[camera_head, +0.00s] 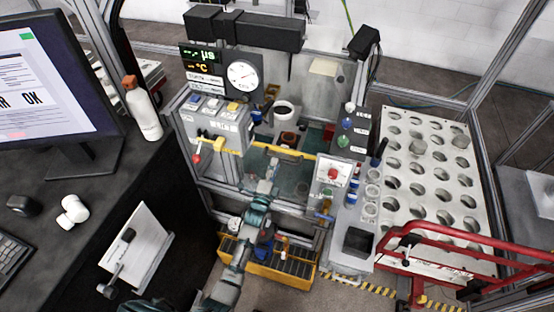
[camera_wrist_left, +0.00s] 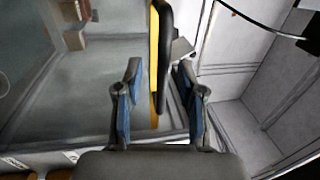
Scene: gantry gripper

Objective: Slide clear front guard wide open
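The clear front guard (camera_head: 292,180) is a see-through panel with a yellow top edge on the front of the machine. It stands across the front below the work area, and parts show through it. My left gripper (camera_head: 268,178) is in front of it, near its middle. In the left wrist view, a yellow and black upright bar (camera_wrist_left: 160,65), apparently the guard's edge or handle, lies between the fingers of my left gripper (camera_wrist_left: 158,70). The fingers are apart, with gaps beside the bar, so contact is not clear. My right gripper is not in view.
A control box (camera_head: 215,115) with a red-knobbed lever stands left of the guard. A button panel (camera_head: 333,172) and several small containers stand right of it. A yellow bin (camera_head: 262,272) lies below. A white rack with holes (camera_head: 425,165) and red rail (camera_head: 440,235) are right.

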